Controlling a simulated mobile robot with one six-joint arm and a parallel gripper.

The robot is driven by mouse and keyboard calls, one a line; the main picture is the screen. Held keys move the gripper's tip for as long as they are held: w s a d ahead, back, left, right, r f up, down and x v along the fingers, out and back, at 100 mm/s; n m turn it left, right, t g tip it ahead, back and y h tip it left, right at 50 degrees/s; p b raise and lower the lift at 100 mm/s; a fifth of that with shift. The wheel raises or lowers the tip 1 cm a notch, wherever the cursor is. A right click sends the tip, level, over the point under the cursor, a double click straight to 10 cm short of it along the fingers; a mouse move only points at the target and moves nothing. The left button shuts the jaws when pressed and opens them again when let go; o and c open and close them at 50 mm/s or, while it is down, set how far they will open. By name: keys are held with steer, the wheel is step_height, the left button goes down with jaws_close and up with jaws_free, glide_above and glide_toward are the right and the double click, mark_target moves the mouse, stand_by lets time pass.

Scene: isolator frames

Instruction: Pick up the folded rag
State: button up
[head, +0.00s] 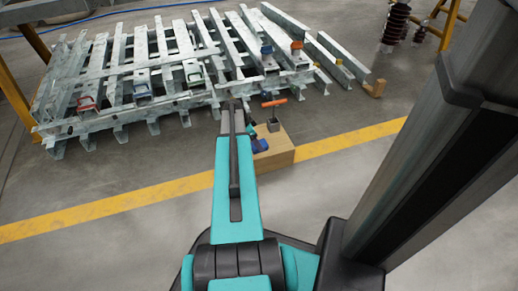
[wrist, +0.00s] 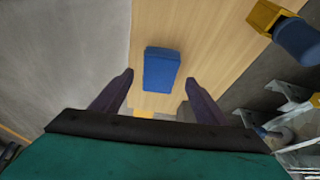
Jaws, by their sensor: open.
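The folded rag is a small blue block-like bundle (wrist: 162,68) lying flat on a light wooden surface in the wrist view. In the head view the rag (head: 260,145) shows as a blue patch on top of a wooden box (head: 278,157), partly hidden by my arm. My gripper (wrist: 160,82) is open and empty, with one dark finger on each side of the rag's near end in the picture. Clear gaps show between the fingers and the rag. I cannot tell how high the fingers are above it. In the head view my arm hides most of the gripper.
An orange-handled item (head: 274,103) with a grey block stands at the box's back. Behind it lies a stack of galvanized steel frames (head: 150,75). A yellow and blue part (wrist: 297,38) shows at the wrist view's upper right. Yellow-striped floor (head: 110,203) is clear at left.

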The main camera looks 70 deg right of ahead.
steer(key=shift+b+x, duration=0.3)
steer(key=shift+x, duration=0.75)
steer(key=c, duration=1.1)
